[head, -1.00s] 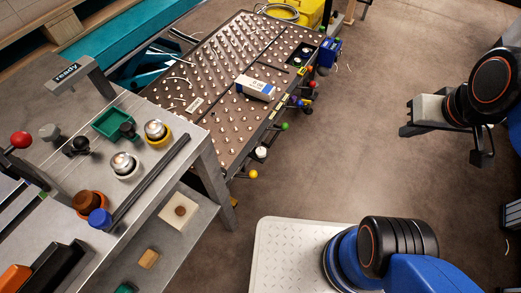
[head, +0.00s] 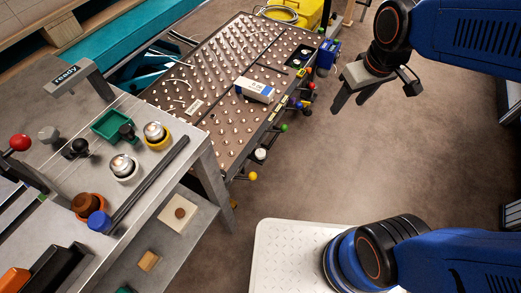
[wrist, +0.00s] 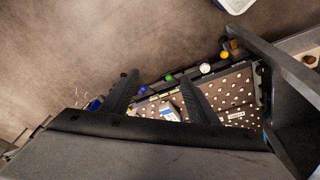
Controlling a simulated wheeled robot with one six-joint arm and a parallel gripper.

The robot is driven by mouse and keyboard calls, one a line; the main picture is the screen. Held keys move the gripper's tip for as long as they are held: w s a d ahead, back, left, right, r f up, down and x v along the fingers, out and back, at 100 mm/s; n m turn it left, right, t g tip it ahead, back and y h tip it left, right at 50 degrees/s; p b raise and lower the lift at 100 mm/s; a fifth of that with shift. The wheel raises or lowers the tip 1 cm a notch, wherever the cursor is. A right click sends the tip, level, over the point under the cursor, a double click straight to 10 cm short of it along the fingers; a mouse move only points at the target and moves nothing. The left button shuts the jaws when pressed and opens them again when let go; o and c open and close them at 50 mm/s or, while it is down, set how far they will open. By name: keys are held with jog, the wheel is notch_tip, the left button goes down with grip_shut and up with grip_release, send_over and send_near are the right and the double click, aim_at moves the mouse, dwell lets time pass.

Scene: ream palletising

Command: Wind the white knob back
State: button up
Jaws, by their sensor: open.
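The white knob (head: 260,154) sits on the near side edge of the ball-studded table, between a yellow knob (head: 252,176) and a green knob (head: 284,128). It also shows in the wrist view (wrist: 205,68), right of my fingers. My gripper (head: 349,104) is open and empty, above the floor to the right of the table and apart from the knob. In the wrist view, my two dark fingers (wrist: 158,80) are spread, with nothing between them touching either one.
The ball table (head: 215,75) carries a white and blue ream (head: 254,89). Blue and red (head: 311,86) knobs line the same edge farther back. A grey bench (head: 150,195) with lamps and buttons stands at left. Open floor (head: 330,170) lies right of the table.

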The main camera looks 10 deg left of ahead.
jog(key=w+a+f+n+g, duration=0.1)
jog(key=w+a+f+n, duration=0.15)
jog(key=a, duration=0.35)
jog(key=w+a+f+n+g, duration=0.1)
jog(key=a+f+n, duration=0.1)
jog(key=a+f, duration=0.3)
jog(key=n+h, duration=0.1)
jog(key=n, duration=0.2)
send_over(260, 153)
notch_tip(260, 153, down, 8)
jog(key=shift+g, duration=0.3)
notch_tip(260, 153, down, 17)
jog(key=shift+w, duration=0.1)
jog(key=c, duration=1)
